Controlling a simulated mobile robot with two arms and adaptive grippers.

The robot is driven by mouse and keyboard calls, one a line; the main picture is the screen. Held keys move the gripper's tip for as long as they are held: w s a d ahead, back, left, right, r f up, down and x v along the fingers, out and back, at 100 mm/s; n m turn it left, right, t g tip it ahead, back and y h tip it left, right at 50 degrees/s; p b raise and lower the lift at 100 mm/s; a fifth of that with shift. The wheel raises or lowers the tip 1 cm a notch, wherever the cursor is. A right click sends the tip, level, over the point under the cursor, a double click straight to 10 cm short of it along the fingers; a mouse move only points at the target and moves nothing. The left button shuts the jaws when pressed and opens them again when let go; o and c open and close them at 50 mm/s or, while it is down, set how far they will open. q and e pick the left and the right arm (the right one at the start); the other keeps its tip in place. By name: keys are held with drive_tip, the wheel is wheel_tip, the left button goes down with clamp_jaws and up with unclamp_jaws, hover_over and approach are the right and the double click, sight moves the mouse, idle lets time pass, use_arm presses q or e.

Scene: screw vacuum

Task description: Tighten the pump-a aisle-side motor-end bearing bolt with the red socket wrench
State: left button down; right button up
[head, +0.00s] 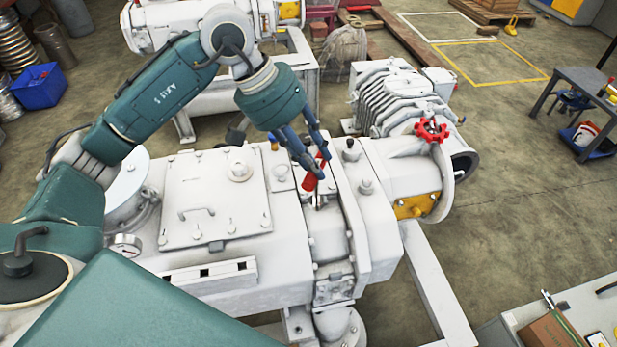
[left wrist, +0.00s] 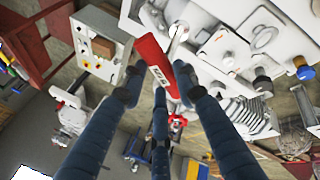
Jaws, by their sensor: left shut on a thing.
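The pump (head: 300,235) is a large white machine with bolts and covers on its top. My left gripper (head: 311,163) reaches down over the narrow housing at its right end and is shut on the red socket wrench (head: 311,180). Part of the red handle shows below my fingers. In the left wrist view the red handle (left wrist: 153,60) lies between the blue fingers of the gripper (left wrist: 158,80), with a metal end towards the white housing. The bolt itself is not clearly visible, and I cannot tell whether the socket is seated on it. My right gripper is not in view.
A red handwheel (head: 432,130) and a ribbed white motor-like unit (head: 390,95) stand right of the wrench. A second white machine (head: 200,20) is behind. A dark side table (head: 595,90) stands at the right. Open floor (head: 520,200) lies right of the pump.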

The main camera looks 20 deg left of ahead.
use_arm(q)
drive_tip(key=w+n+p, duration=0.1)
drive_tip(key=w+n, duration=0.1)
drive_tip(key=w, duration=0.9)
drive_tip(key=shift+w+t+y+p, duration=0.2)
drive_tip(key=shift+t+y+p, duration=0.1)
drive_tip(key=shift+t, duration=0.1)
drive_tip(key=shift+r, duration=0.1)
wheel_tip(320, 180, down, 6)
drive_tip(key=b, duration=0.6)
drive_tip(key=shift+r, duration=0.2)
drive_tip(key=shift+b, duration=0.7)
drive_tip(key=shift+f+b, duration=0.6)
drive_tip(key=shift+f, duration=0.05)
idle(0.4)
idle(0.3)
